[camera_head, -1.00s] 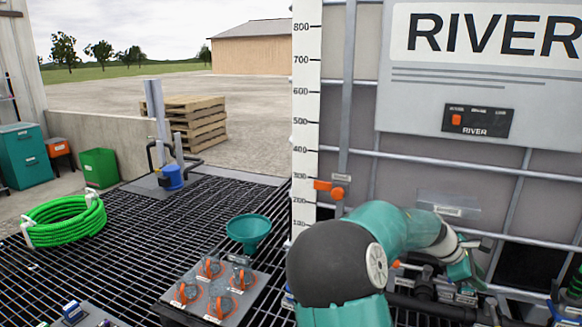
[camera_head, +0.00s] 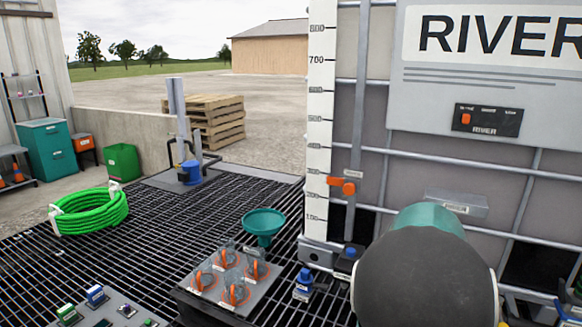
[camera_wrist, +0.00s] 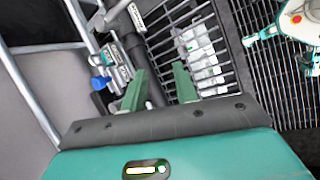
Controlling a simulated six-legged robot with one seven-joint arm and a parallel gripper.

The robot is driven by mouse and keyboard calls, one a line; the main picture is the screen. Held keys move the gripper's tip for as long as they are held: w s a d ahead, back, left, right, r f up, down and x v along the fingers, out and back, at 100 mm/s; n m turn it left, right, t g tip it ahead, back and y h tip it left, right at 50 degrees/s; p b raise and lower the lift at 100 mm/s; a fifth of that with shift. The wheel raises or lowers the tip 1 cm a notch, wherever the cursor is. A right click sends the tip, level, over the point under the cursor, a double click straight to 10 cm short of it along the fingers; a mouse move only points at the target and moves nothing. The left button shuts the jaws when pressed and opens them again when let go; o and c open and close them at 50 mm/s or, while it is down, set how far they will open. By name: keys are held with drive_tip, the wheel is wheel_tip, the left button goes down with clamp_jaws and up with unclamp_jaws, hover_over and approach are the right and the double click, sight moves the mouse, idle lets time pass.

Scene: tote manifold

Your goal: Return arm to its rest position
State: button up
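My gripper (camera_wrist: 158,80) shows in the wrist view, with its two green fingers apart and nothing visible between them. It hangs over pipe fittings and dark grating beside the tote frame. In the head view my teal and dark grey arm fills the lower right, in front of the caged RIVER tote (camera_head: 440,170). My gripper is hidden in that view.
A panel with orange handles (camera_head: 232,280) and a teal funnel (camera_head: 264,222) stand left of my arm. A green hose coil (camera_head: 90,212) lies on the grating further left. A blue-capped fitting (camera_wrist: 100,84) is near my fingers. Open grating lies mid-left.

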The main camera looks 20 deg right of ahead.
drive_tip(key=a+r+m+t+y, duration=0.2)
drive_tip(key=a+r, duration=0.1)
drive_tip(key=a, duration=0.9)
drive_tip(key=a+r+m+t+y, duration=0.1)
drive_tip(key=a+r+t+y, duration=0.15)
drive_tip(key=a, duration=0.95)
drive_tip(key=s+a+r+m+t, duration=0.1)
drive_tip(key=s+a, duration=0.3)
drive_tip(key=a, duration=0.4)
drive_tip(key=s+a+r+m+t+y, duration=0.1)
drive_tip(key=s+a, duration=0.3)
drive_tip(key=a, duration=0.3)
drive_tip(key=shift+a+r+m, duration=0.3)
drive_tip(key=shift+a, duration=0.05)
drive_tip(key=shift+d, duration=0.1)
